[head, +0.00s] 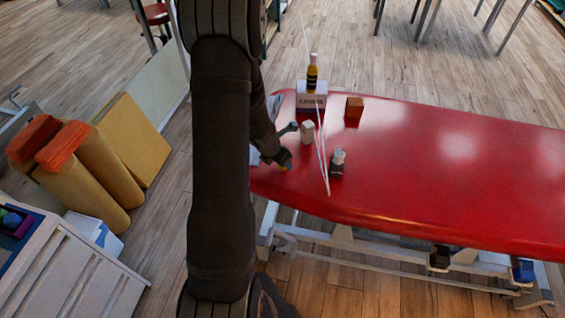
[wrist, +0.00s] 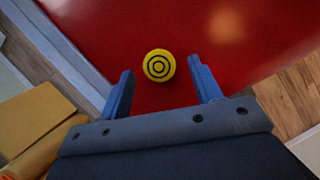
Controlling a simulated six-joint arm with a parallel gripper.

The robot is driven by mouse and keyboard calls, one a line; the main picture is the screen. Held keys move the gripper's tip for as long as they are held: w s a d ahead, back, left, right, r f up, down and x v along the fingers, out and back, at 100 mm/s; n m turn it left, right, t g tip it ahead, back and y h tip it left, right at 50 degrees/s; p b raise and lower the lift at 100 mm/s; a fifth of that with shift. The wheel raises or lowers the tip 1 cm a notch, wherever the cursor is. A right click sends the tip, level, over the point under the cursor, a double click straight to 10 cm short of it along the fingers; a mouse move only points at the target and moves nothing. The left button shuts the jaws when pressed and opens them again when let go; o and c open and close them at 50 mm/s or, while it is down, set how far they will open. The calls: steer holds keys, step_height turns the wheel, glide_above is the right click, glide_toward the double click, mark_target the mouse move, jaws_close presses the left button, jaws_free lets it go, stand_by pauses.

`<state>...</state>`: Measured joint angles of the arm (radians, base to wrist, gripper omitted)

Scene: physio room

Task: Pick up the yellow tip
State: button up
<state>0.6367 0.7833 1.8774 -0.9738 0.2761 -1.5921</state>
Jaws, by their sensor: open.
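The yellow tip (wrist: 158,66) is a round yellow disc with black concentric rings on its face. It is on the red table top (wrist: 230,30), near the table edge. In the head view only a small yellow patch of the tip (head: 284,168) shows, just below my gripper (head: 288,146). In the wrist view, the blue fingers of my gripper (wrist: 160,72) are apart. The tip appears between and slightly beyond the fingertips, with a gap on both sides. I cannot tell the height of the fingers above the table.
Close to my gripper stand a small white block (head: 307,133) and a grey bottle with a white cap (head: 337,166). The table's right side is clear.

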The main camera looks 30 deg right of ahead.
steer(key=shift+x, duration=1.35)
steer(key=c, duration=1)
steer(key=shift+c, duration=0.2)
steer(key=shift+r, duration=0.25)
